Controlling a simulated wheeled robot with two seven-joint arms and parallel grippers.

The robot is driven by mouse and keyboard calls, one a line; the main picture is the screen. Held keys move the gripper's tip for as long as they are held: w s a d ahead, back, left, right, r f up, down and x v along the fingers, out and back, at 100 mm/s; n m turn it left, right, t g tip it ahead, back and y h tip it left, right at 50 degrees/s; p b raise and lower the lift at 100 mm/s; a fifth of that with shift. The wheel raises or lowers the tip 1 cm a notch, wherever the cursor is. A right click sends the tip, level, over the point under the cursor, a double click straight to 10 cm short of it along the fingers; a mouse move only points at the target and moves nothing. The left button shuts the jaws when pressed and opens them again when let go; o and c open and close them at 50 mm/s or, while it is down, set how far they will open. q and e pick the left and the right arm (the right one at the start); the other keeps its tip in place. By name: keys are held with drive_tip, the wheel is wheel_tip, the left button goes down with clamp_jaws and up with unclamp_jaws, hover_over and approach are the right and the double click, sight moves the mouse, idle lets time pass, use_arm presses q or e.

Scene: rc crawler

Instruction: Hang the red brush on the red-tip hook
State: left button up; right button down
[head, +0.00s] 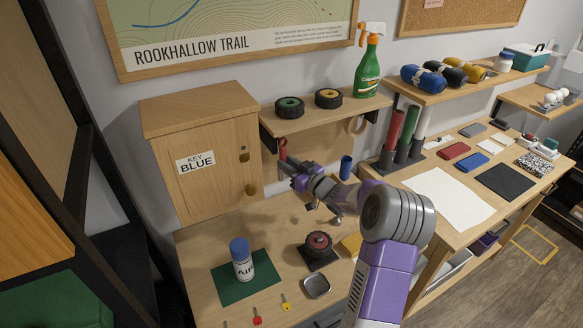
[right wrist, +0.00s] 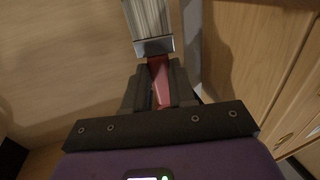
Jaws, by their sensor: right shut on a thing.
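My right gripper (head: 286,168) is in front of the wall below the small shelf, just right of the cabinet. It is shut on the red brush (head: 283,148), whose red part shows above the fingers. In the right wrist view the red handle (right wrist: 159,72) is between the fingers, with the metal band and pale bristles (right wrist: 149,18) pointing away from the gripper. I cannot make out the red-tip hook in either view. I cannot tell whether the brush touches a hook. My left gripper is not in view.
The wooden key cabinet (head: 205,150) stands close on the left. The shelf (head: 330,112) above holds two wheels and a green spray bottle (head: 368,68). A blue item (head: 346,168) is at the wall to the right. A spray can (head: 241,262) stands on the green mat below.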

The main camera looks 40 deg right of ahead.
drive_tip(key=shift+w+d+f, duration=0.1)
drive_tip(key=shift+w+d, duration=0.1)
drive_tip(key=shift+w, duration=0.6)
drive_tip(key=shift+w+d, duration=0.2)
drive_tip(key=shift+w, duration=0.55)
drive_tip(key=shift+w+d+f, duration=0.2)
drive_tip(key=shift+w+f, duration=0.25)
drive_tip(key=shift+w, duration=0.1)
drive_tip(key=c, duration=0.9)
unclamp_jaws()
drive_tip(key=shift+o, duration=0.2)
drive_tip(key=s, duration=0.7)
drive_tip(key=shift+s, duration=0.3)
